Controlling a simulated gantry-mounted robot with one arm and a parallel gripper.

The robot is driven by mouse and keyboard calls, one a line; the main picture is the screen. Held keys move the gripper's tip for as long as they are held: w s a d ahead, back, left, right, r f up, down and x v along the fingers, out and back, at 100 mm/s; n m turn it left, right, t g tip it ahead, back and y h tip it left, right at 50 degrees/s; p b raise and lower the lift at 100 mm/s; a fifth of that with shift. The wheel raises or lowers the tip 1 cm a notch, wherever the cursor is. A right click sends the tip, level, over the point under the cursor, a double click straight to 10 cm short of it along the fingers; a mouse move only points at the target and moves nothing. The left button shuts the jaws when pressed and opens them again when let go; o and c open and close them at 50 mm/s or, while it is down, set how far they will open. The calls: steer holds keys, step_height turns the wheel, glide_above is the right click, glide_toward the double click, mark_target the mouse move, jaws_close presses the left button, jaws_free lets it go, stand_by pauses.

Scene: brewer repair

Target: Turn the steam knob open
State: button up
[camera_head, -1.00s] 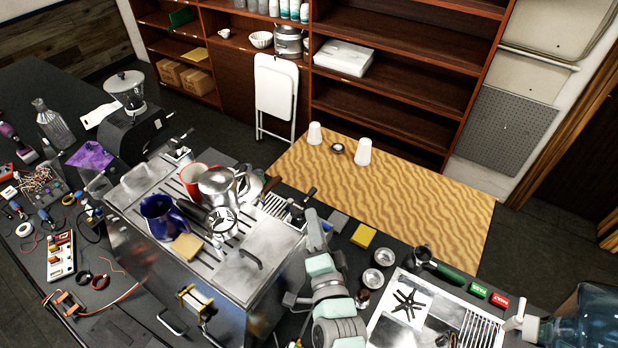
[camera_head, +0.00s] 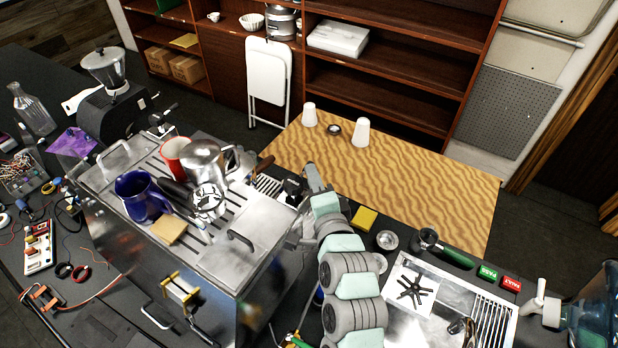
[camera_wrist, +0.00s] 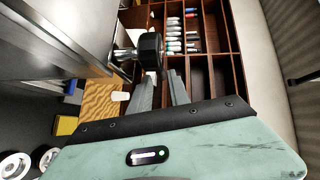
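The espresso machine (camera_head: 225,240) is a steel box, and its side fills the left of the wrist view (camera_wrist: 50,45). A black round knob (camera_wrist: 151,50) on a short metal stem sticks out from that side; I take it for the steam knob. My gripper (camera_wrist: 163,76) has its two fingers apart with nothing between them. The fingertips lie just short of the knob, with the left finger roughly in line with it. I cannot tell whether they touch. In the head view my gripper (camera_head: 312,178) is beside the machine's right side, and the knob is hard to make out there.
A blue mug (camera_head: 140,198), a red mug (camera_head: 174,157) and a steel pitcher (camera_head: 205,165) stand on the machine's top. A yellow sponge (camera_head: 364,218) lies right of my arm. The wooden table (camera_head: 430,190) behind holds two white cups (camera_head: 360,132) and is mostly clear.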

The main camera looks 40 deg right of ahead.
steer(key=x, duration=0.3)
steer(key=shift+w+d+r+b, duration=0.1)
steer(key=shift+w+d+b, duration=0.1)
steer(key=shift+w+b, duration=0.15)
steer(key=shift+w+d, duration=0.2)
steer(key=shift+w, duration=0.1)
steer(key=shift+c, duration=0.5)
jaws_close()
stand_by(0.6)
